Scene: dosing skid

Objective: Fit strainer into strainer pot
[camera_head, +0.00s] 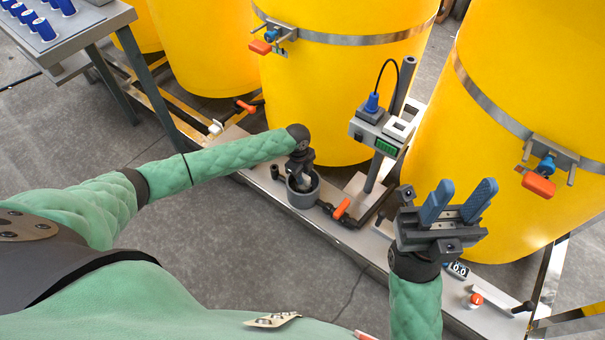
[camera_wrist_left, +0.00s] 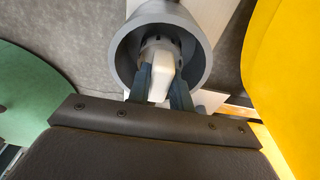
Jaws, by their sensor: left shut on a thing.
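The strainer pot (camera_head: 303,198) is a grey open-topped cylinder on the skid's ledge; in the left wrist view its wall (camera_wrist_left: 197,40) rings the fingers. My left gripper (camera_head: 300,180) reaches down into the pot's mouth from above. Its fingers (camera_wrist_left: 163,84) are shut on a white block-like part of the strainer (camera_wrist_left: 160,78), which sits within the pot's rim. The strainer's lower part is hidden, so I cannot tell how deep it sits. My right gripper (camera_head: 460,200) is open and empty, its blue fingers pointing up, apart from the pot.
Large yellow tanks (camera_head: 345,80) stand behind the ledge. A post with a grey meter box (camera_head: 378,130) and an orange-handled valve (camera_head: 341,208) stand right of the pot. A side table (camera_head: 65,35) with blue items is at upper left. Open floor lies in front.

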